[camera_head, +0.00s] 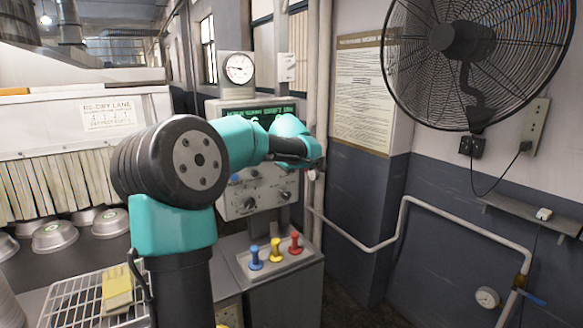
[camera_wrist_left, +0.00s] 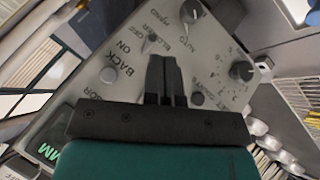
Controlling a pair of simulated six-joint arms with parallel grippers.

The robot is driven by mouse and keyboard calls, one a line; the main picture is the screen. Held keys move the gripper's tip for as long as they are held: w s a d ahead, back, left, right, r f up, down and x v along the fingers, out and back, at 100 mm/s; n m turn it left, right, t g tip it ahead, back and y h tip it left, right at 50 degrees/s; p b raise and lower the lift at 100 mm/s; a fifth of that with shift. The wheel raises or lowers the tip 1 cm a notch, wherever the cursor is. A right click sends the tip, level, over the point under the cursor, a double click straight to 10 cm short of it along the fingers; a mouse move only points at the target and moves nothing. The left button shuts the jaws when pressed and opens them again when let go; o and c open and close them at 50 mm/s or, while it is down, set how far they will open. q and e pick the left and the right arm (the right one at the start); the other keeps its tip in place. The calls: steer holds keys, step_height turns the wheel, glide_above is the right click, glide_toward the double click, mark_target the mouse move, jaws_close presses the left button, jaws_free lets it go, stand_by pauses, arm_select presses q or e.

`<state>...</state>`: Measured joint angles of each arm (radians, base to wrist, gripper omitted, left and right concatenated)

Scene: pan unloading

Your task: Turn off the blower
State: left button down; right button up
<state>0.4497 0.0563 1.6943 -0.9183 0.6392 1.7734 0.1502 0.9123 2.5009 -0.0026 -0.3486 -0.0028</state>
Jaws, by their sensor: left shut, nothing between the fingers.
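The grey control panel (camera_head: 275,189) stands behind my left arm in the head view and fills much of the left wrist view (camera_wrist_left: 125,55). It carries several dark knobs and small switches. A small lever switch (camera_wrist_left: 151,42) sits by lettering that seems to read BLOWER, beyond my fingertips. My right gripper is not in view.
Blue, yellow and red levers (camera_head: 276,250) stand on a console below the panel. A clock-like gauge (camera_head: 239,68) is above it. A wall fan (camera_head: 470,45) hangs at upper right. Metal pans (camera_head: 55,235) and a wire rack (camera_head: 80,300) lie at left.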

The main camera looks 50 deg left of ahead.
arm_select(q)
steer(key=d, duration=0.1)
steer(key=s+d+r, duration=0.2)
steer(key=d, duration=0.1)
steer(key=shift+s+d+r, duration=0.1)
steer(key=shift+s+r, duration=0.05)
steer(key=shift+s, duration=0.1)
